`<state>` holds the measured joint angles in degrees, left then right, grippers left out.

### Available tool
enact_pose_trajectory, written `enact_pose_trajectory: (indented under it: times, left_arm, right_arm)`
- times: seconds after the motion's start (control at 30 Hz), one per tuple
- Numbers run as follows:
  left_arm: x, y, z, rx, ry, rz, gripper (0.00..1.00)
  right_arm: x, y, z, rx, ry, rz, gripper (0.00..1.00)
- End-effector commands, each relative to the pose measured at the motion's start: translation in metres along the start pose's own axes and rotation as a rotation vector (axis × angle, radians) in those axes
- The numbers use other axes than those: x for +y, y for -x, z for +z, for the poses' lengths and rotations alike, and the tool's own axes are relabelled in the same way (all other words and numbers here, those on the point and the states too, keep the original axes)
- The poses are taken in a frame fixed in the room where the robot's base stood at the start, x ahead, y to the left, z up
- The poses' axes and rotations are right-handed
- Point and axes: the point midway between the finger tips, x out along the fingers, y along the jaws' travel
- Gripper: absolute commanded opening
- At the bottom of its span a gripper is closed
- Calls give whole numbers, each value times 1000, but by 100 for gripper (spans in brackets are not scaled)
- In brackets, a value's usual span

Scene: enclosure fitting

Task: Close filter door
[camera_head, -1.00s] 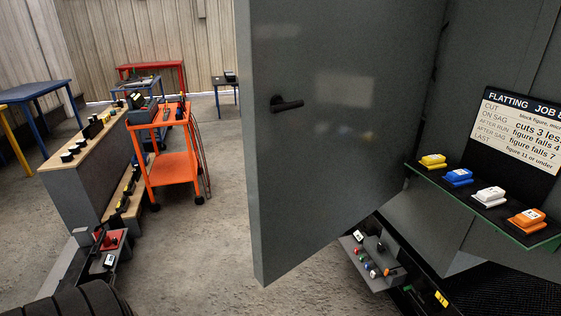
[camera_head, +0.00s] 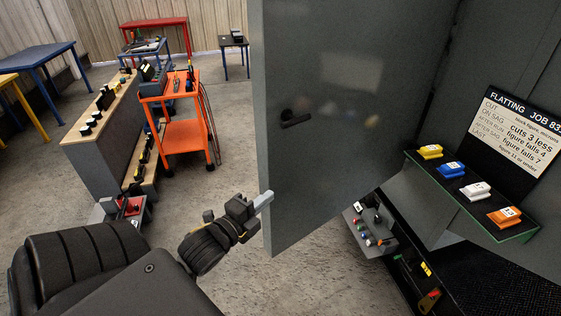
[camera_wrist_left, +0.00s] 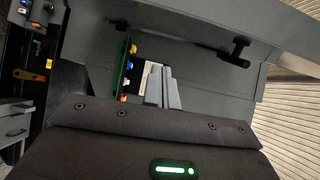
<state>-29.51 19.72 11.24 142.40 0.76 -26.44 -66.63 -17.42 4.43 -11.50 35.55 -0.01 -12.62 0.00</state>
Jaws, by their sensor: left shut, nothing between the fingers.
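The filter door (camera_head: 335,110) is a tall grey panel standing open, with a black lever handle (camera_head: 295,118) on the face toward me. In the left wrist view the door (camera_wrist_left: 200,25) spans the top, with its handle (camera_wrist_left: 235,52) at upper right. My left gripper (camera_head: 264,200) is shut and empty at the lower left edge of the door; I cannot tell whether it touches. Its fingers (camera_wrist_left: 163,88) also show in the left wrist view. My right gripper is not in view.
A green-edged shelf (camera_head: 440,190) with several coloured blocks stands right of the door, below a sign (camera_head: 515,130). A small grey ledge (camera_head: 368,240) with knobs sits low behind the door edge. An orange cart (camera_head: 185,135) and a wooden bench (camera_head: 90,130) stand left.

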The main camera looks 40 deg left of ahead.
Motion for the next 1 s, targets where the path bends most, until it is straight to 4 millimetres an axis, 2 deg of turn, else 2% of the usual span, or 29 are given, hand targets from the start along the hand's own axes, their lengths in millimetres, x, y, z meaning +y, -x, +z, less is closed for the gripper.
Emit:
enact_pose_trajectory:
  times: [0.03,0.1,0.37,0.7,1.0]
  left_arm:
    - [-9,2,-2,4,-14,-12,0]
    - [-13,4,-3,6,-22,-20,0]
    - [-10,-8,-3,8,-23,-24,0]
    - [-6,-59,-3,10,-25,-27,0]
    - [-9,-94,-3,8,-24,-24,0]
  right_arm:
    - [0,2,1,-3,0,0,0]
    - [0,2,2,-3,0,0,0]
    - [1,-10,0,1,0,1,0]
    - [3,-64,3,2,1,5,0]
    - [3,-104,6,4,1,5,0]
